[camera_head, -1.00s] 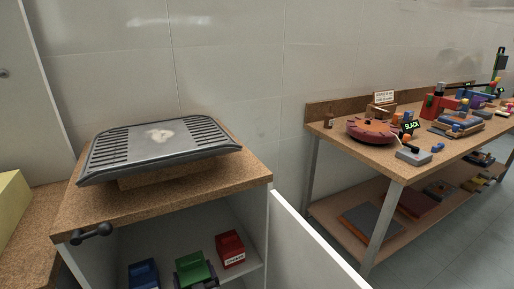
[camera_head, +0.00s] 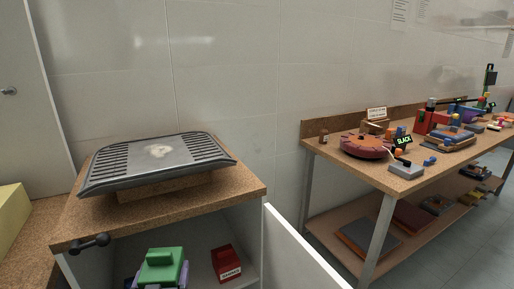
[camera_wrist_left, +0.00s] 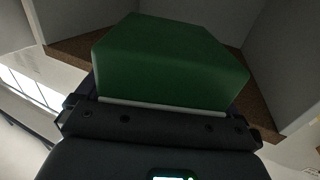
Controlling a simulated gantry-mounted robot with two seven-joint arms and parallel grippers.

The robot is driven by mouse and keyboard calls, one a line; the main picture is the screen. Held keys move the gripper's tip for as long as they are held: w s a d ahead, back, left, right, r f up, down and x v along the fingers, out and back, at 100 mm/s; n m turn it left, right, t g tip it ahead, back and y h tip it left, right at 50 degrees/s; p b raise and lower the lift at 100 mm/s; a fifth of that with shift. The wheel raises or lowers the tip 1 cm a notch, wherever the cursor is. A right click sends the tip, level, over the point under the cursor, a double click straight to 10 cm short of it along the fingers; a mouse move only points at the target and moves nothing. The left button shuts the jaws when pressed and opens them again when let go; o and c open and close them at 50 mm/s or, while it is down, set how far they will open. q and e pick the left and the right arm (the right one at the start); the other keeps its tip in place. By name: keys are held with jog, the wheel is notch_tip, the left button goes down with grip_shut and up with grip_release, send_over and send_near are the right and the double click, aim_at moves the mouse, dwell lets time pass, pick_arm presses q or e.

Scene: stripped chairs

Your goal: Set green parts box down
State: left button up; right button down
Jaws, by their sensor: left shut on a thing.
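The green parts box (camera_head: 162,266) is in front of the open cabinet at the bottom of the head view. It fills the middle of the left wrist view (camera_wrist_left: 170,65). My left gripper (camera_head: 160,276) is shut on it, with purple-grey finger parts showing at both sides of the box. A red parts box (camera_head: 227,262) with a white label stands inside the cabinet, to the right of the green box. My right gripper is not in view.
The cabinet's wooden top (camera_head: 235,185) carries a grey slotted tray (camera_head: 160,162). The white cabinet door (camera_head: 300,255) stands open on the right. A workbench (camera_head: 385,180) with several coloured parts is farther right.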

aim_at(163, 264)
pick_arm(q)
jog(key=shift+m+h, duration=0.6)
jog(key=shift+h, duration=0.3)
jog(key=s+r, duration=0.1)
jog(key=r, duration=0.1)
jog(key=s+r, duration=0.1)
jog(key=s, duration=0.1)
jog(key=shift+s+d+r, duration=0.15)
jog(key=shift+d+r, duration=0.25)
jog(key=shift+s+d+r+p, duration=0.1)
jog(key=shift+s+r+p, duration=0.2)
jog(key=shift+r, duration=0.3)
jog(key=shift+s+d+r+p, duration=0.1)
jog(key=shift+s+r+p, duration=0.1)
jog(key=shift+r+p, duration=0.3)
notch_tip(163, 264, up, 23)
jog(key=p, duration=2.3)
jog(key=s+r+p, duration=0.9)
jog(key=r+p, duration=0.2)
jog(key=p, duration=2.6)
jog(key=shift+s, duration=0.4)
